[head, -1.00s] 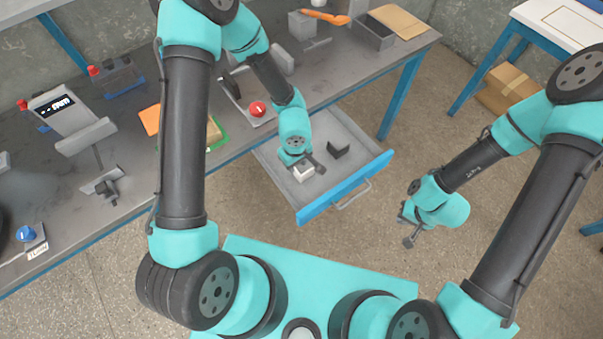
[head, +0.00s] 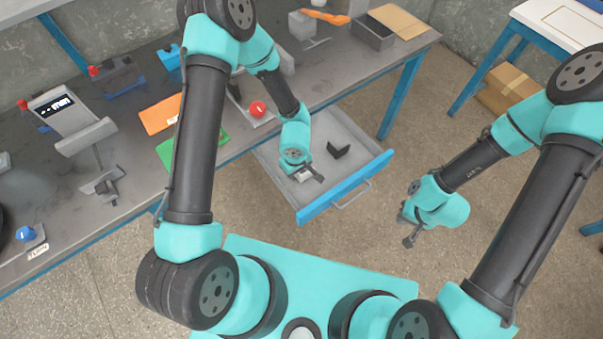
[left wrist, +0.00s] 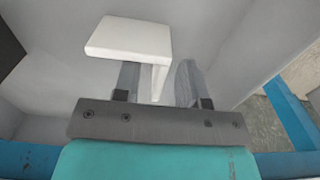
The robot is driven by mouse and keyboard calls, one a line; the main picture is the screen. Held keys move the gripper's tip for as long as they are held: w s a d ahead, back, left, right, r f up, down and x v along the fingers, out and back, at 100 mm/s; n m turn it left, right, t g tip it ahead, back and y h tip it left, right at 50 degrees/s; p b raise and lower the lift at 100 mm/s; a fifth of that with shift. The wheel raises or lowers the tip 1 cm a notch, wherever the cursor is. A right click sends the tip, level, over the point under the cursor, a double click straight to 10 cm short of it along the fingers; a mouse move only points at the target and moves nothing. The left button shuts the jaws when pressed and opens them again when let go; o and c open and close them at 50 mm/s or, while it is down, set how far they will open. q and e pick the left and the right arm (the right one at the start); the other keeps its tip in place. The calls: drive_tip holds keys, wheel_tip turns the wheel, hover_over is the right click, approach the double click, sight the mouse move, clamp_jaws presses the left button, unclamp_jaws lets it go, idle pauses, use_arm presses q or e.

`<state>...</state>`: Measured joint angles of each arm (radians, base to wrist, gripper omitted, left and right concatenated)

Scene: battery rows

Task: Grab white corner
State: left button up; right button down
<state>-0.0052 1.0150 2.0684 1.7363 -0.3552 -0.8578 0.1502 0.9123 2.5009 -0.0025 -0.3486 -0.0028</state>
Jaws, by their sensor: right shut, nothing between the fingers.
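The white corner (head: 302,177) is in the open drawer, mostly hidden by my left gripper (head: 308,172) in the head view. In the left wrist view the white corner (left wrist: 128,40) shows a flat top plate and a flange pointing down. My left gripper (left wrist: 160,85) is open, with the flange between its two fingers. A gap shows beside the right finger. My right gripper (head: 408,228) is shut and empty, over the floor to the right of the drawer.
A dark corner (head: 338,151) lies in the drawer to the right of my left gripper. The drawer's blue front (head: 340,190) stands out from the bench (head: 140,190). A red knob (head: 257,109) is on the bench behind my left arm.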

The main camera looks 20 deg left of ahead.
use_arm(q)
drive_tip(key=shift+f, duration=0.1)
idle(0.4)
clamp_jaws()
